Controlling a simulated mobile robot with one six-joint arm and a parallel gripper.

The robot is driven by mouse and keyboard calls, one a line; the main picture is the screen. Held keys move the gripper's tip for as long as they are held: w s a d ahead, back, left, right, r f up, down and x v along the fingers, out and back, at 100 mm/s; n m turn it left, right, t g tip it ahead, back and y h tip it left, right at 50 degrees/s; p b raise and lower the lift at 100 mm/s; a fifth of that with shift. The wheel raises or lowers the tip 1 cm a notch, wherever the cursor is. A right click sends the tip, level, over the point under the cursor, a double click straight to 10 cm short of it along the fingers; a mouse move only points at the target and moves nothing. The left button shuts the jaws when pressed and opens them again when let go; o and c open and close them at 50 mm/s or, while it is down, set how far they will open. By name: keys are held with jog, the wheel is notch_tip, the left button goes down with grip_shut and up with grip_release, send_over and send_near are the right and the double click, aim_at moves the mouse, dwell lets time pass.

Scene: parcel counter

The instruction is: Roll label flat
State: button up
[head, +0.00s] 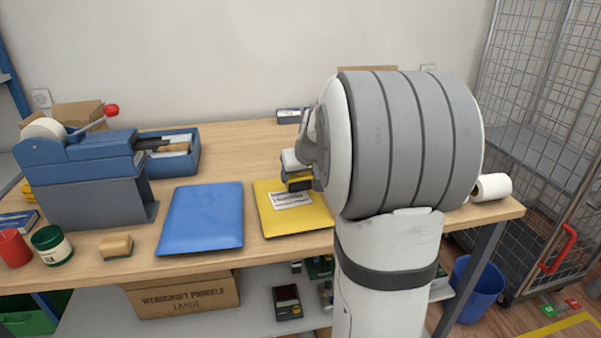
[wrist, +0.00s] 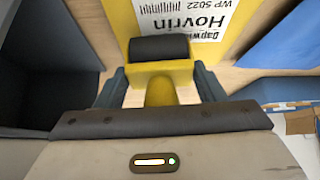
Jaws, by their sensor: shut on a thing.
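A yellow padded parcel (head: 268,218) lies on the counter, left of my arm. A white printed label (head: 292,200) is on it; in the wrist view the label (wrist: 197,22) shows a barcode and "Hovrin". My gripper (wrist: 160,87) is shut on a hand roller with a yellow frame (wrist: 160,70) and a dark drum (wrist: 159,48). The drum is at the parcel's edge, beside the label and overlapping its lower edge in the wrist view. I cannot tell whether it touches. In the head view my arm hides part of the parcel's surroundings.
A blue padded parcel (head: 202,218) lies just left of the yellow one. A blue tape dispenser (head: 85,175), a tan block (head: 116,246) and jars (head: 51,245) stand further left. A blue tray (head: 185,158) is behind. A paper roll (head: 491,187) lies at the right end.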

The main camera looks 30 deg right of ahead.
aim_at(301, 188)
jog(key=shift+s+a, duration=0.1)
jog(key=shift+s, duration=0.4)
jog(key=shift+f+b, duration=0.4)
jog(key=shift+b, duration=0.25)
jog(key=shift+s, duration=0.1)
jog(key=shift+s+f, duration=0.1)
jog(key=shift+s, duration=0.1)
jog(key=shift+s+a+b, duration=0.2)
jog(key=shift+s+b, duration=0.25)
jog(key=shift+s, duration=0.2)
jog(key=shift+s, duration=0.1)
jog(key=shift+s+a+b, duration=0.1)
jog(key=shift+s+b, duration=0.4)
jog(key=shift+s, duration=0.3)
